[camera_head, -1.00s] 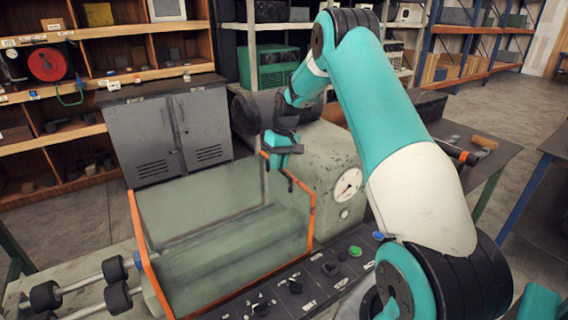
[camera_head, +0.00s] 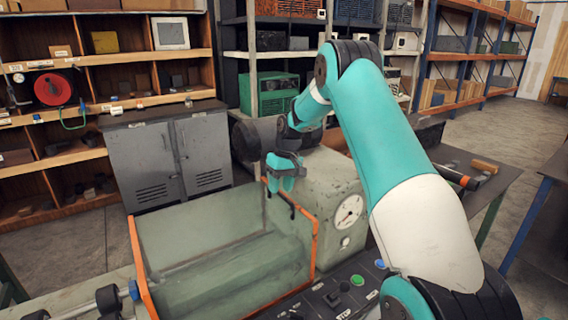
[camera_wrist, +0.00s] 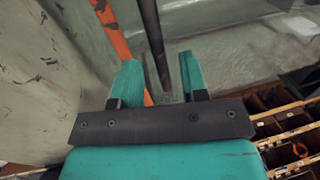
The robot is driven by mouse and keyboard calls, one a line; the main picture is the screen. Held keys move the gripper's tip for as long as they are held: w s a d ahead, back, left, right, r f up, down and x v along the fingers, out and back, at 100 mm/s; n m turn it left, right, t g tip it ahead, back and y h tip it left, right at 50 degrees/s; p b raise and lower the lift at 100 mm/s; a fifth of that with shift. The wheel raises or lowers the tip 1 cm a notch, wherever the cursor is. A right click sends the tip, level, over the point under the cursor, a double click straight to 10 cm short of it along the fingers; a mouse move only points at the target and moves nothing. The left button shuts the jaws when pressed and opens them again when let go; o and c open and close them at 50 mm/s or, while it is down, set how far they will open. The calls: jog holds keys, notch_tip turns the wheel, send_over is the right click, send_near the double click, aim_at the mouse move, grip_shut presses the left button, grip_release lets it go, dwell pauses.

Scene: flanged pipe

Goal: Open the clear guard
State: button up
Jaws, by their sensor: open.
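The clear guard (camera_head: 190,228) is a see-through cover with orange edges over the grey-green machine. It appears down, over the bed. A dark bar (camera_wrist: 152,40), which looks like its handle, stands by the orange edge at the guard's right end. It also shows just below my gripper in the head view (camera_head: 291,208). My gripper (camera_head: 287,186) is at the guard's upper right corner. In the wrist view my gripper (camera_wrist: 160,78) is open, with the dark bar running between its two teal fingers. Whether either finger touches the bar I cannot tell.
The machine's headstock with a round gauge (camera_head: 349,211) stands right of the guard. A control panel (camera_head: 340,292) with buttons and knobs runs along the front. A grey cabinet (camera_head: 165,160) and shelves stand behind. A workbench (camera_head: 480,172) is at the right.

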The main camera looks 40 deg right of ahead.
jog(key=d+r+p, duration=0.1)
jog(key=d+r, duration=0.2)
jog(key=r, duration=1.3)
jog(key=shift+s, duration=0.25)
jog(key=shift+d+r, duration=0.1)
jog(key=s+a+r+n+y+b, duration=0.15)
jog(key=s+a, duration=0.25)
jog(key=a, duration=0.9)
jog(key=s+a+f+n+b, duration=0.1)
jog(key=s+a+n+b, duration=0.2)
jog(key=a, duration=0.9)
jog(key=s+a+f+n, duration=0.1)
jog(key=s+a, duration=0.3)
jog(key=s, duration=0.4)
jog(key=s+a+f+n+b, duration=0.1)
jog(key=s+a+f, duration=0.2)
jog(key=s, duration=0.5)
jog(key=s+a+f+n, duration=0.2)
jog(key=s+a, duration=0.3)
jog(key=s, duration=0.4)
jog(key=shift+a+f+b, duration=0.3)
jog(key=shift+f+b, duration=0.1)
jog(key=shift+f, duration=0.1)
